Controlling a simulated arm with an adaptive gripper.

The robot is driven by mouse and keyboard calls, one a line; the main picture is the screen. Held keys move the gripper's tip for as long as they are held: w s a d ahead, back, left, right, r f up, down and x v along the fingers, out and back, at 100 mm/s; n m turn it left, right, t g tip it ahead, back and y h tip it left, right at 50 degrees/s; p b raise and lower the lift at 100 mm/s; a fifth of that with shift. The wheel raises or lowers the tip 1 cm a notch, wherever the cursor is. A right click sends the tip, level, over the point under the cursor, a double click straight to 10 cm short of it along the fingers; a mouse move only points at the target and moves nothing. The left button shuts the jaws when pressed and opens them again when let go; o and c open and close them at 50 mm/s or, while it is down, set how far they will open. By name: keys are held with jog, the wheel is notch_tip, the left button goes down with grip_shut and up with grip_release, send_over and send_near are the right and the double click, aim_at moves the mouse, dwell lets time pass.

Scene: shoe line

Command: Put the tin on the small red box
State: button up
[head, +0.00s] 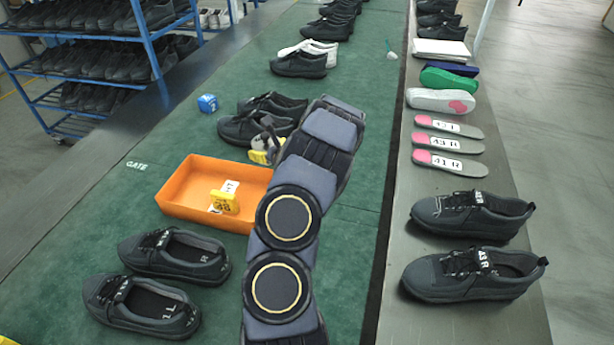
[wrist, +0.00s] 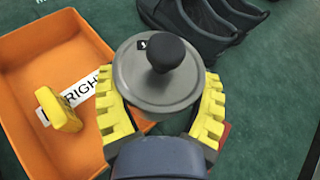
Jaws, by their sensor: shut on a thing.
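The tin (wrist: 150,88) is grey with a round lid and a black knob, seen from above in the wrist view. My gripper (wrist: 160,80) has its yellow ribbed fingers shut on both sides of it. A sliver of red, likely the small red box (wrist: 227,130), shows beside the right finger in the wrist view. The rest of it is hidden by my gripper and the tin. I cannot tell whether the tin touches it.
An orange tray (head: 178,213) holds a yellow numbered block (head: 224,202) and a white label. Dark shoes (head: 258,120) stand just behind my gripper. More shoes (head: 150,300) stand in front left. Insoles line the grey strip right.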

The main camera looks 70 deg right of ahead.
jog(key=s+d+m+g+h, duration=0.2)
jog(key=s+d, duration=0.2)
jog(key=s, duration=0.6)
jog(key=shift+w+f, duration=0.15)
jog(key=shift+f, duration=3.65)
jog(key=o, duration=1.1)
jog(key=shift+f, duration=0.2)
jog(key=shift+o, duration=0.2)
jog(key=shift+r, duration=0.1)
jog(key=v, duration=1.2)
jog(key=shift+d+r, duration=0.1)
jog(key=shift+r, duration=0.05)
